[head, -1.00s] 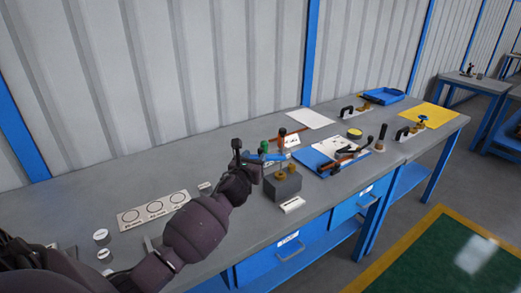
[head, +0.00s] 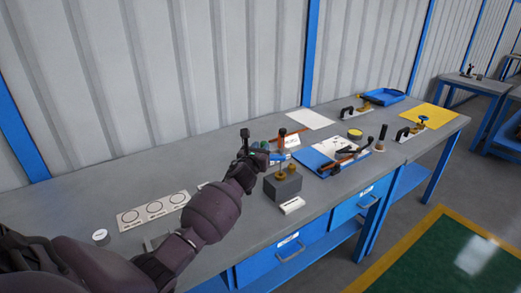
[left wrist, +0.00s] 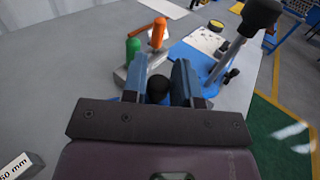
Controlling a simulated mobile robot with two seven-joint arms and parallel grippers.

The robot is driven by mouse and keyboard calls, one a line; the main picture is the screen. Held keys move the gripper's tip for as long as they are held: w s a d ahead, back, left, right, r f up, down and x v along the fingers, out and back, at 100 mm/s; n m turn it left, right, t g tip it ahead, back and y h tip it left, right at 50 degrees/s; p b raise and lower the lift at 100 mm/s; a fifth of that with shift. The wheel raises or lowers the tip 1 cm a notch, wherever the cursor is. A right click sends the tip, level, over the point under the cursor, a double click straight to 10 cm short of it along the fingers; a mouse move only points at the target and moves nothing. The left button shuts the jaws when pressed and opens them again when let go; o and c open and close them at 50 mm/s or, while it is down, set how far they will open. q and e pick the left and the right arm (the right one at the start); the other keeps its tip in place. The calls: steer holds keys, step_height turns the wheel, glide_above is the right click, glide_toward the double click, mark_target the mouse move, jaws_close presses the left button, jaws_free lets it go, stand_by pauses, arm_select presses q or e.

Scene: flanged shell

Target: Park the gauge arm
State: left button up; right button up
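My left gripper (head: 276,156) reaches over a grey block (head: 283,187) with brass fittings (head: 281,175) on the bench. In the left wrist view its two blue-grey fingers (left wrist: 160,78) stand apart. A black ball knob (left wrist: 158,90) shows between them, and no firm contact with it can be made out. A grey rod with a black knob (left wrist: 262,17) rises to the right of the fingers. Which of these belongs to the gauge arm is not clear, as the gripper hides part of the block's top. My right gripper is out of view.
An orange handle (left wrist: 158,33) and a green handle (left wrist: 133,47) stand just beyond the fingers. To the right lie a blue board (head: 314,158) with tools, and a blue tray (head: 381,97). A label strip with circles (head: 153,210) lies at left. The bench's back left is clear.

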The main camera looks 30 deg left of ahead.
arm_select(q)
jaws_close()
